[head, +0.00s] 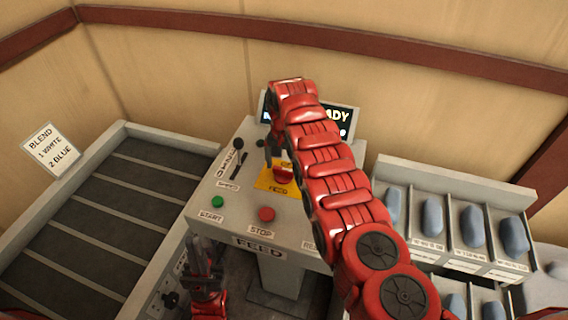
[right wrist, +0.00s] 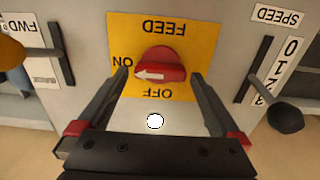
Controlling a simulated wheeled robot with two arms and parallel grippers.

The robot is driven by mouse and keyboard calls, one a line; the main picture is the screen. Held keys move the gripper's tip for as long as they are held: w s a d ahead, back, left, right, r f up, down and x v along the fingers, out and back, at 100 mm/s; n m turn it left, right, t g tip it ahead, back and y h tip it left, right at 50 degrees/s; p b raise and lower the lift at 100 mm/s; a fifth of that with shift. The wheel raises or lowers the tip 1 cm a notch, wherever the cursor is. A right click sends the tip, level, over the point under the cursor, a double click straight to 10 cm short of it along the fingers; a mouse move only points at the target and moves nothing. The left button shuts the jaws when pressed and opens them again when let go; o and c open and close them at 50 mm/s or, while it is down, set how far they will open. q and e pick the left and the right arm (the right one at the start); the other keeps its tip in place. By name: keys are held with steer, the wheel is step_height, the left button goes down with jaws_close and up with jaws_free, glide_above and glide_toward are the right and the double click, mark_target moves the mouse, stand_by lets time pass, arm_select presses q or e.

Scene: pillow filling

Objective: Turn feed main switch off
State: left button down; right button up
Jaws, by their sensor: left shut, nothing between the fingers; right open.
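The feed main switch is a red rotary knob (right wrist: 160,68) on a yellow plate (right wrist: 198,32) marked FEED, ON and OFF, upside down in the right wrist view. Its white arrow points to ON. The knob also shows in the head view (head: 283,176) on the sloped grey console. My right gripper (right wrist: 158,76) is open, with its fingers on either side of the knob; contact cannot be told. In the head view my right arm hides part of the console and its display. My left gripper (head: 204,258) is shut and empty, low in front of the console's left side.
A green START button (head: 218,202) and red STOP button (head: 266,214) sit on the console's near part. A black SPEED lever (right wrist: 285,117) stands beside the plate. A conveyor (head: 95,215) is at left; bins with blue-grey pillows (head: 472,226) are at right.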

steer(key=shift+f, duration=0.65)
steer(key=shift+c, duration=0.2)
steer(key=c, duration=1.1)
